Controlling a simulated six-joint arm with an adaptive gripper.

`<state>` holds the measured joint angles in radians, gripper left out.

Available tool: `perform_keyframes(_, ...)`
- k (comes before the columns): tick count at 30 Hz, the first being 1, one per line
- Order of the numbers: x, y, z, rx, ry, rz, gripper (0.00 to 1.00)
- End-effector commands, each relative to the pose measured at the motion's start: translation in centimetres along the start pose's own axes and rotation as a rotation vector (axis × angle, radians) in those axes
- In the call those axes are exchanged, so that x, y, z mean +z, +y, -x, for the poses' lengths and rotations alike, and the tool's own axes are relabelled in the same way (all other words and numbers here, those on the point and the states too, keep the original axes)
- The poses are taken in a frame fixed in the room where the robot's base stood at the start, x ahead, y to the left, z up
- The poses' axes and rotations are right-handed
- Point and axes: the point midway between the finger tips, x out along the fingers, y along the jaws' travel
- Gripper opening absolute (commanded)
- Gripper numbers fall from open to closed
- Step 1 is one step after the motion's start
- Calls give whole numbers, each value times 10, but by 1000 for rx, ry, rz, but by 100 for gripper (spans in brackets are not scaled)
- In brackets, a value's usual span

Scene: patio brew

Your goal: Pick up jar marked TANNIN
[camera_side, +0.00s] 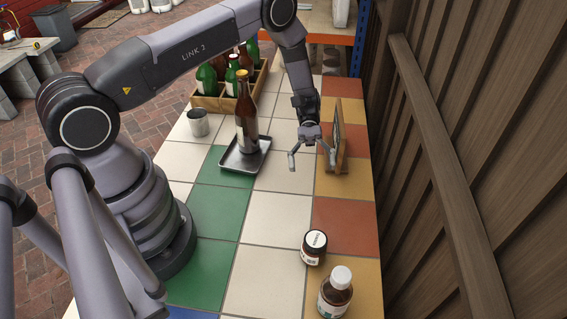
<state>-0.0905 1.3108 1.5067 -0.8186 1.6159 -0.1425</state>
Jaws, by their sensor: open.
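I cannot tell from the lettering which one is marked TANNIN. My gripper (312,162) is open and empty, its fingers spread above the far part of the table. It is well behind the jar and apart from it.
A wooden framed stand (339,140) is close to the right of my gripper. A tall brown bottle (246,118) stands on a metal tray (232,166). A metal cup (198,123) and a wooden crate (212,104) of bottles are farther left. A wooden fence (450,150) borders the right. The middle tiles are clear.

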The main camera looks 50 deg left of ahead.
Motion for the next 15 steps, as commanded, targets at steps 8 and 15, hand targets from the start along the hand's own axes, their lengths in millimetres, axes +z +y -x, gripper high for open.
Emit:
perform_keyframes(8,-55,-14,-27,81,-165,98,79)
perform_keyframes(15,-51,-12,-62,80,-175,105,79)
